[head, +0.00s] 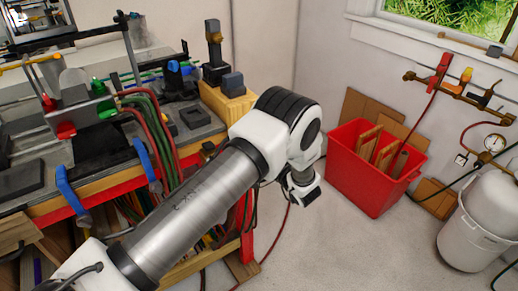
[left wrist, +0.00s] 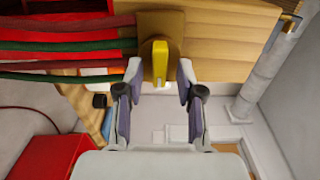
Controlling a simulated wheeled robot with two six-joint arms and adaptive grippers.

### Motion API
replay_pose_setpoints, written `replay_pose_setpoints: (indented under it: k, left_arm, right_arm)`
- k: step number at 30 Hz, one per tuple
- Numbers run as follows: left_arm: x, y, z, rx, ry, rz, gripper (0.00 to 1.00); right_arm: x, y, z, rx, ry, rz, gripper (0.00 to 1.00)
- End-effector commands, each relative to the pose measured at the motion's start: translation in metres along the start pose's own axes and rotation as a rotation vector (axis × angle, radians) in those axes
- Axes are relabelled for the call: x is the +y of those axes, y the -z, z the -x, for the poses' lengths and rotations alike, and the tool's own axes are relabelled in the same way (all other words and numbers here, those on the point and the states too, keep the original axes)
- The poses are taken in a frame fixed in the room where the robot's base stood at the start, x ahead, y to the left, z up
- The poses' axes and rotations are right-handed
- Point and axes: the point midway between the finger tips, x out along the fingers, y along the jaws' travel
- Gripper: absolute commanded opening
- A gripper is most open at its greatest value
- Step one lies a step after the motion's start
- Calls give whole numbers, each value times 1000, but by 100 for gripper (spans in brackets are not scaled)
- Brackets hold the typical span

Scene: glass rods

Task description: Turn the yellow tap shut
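In the left wrist view, a yellow tap handle (left wrist: 160,62) stands upright on a brown mount, on the side of a wooden bench (left wrist: 215,40). My left gripper (left wrist: 160,75) is open. Its two fingertips are on either side of the handle's lower part, with a visible gap on both sides. I cannot tell the depth between the fingertips and the handle. In the head view my left arm crosses the middle and its wrist points down beside the bench; the fingers and this tap are not clearly visible there. My right gripper is not in view.
Red and green hoses (left wrist: 65,45) run along the bench to the mount's left. A red bin (head: 372,184) with wood pieces stands right of my arm. On the right wall is a pipe (head: 450,94) with red, orange and dark handles, near a white tank (head: 478,225).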

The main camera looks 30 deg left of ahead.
Motion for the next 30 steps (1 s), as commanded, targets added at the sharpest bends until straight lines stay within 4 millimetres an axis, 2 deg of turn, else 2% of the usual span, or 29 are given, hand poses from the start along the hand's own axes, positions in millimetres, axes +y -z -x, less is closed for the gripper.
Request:
replay_pose_setpoints:
  k: [9,11,18,21,30]
  left_arm:
    - [0,0,5,1,-1,-1,40]
    - [0,1,13,2,0,-1,40]
    - [0,2,60,4,1,-1,40]
    - [0,1,72,2,0,-1,40]
    - [1,0,75,-1,-1,0,40]
  right_arm:
    - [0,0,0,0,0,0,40]
    - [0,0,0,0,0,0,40]
    - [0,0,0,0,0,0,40]
    - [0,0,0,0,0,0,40]
    - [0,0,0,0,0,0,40]
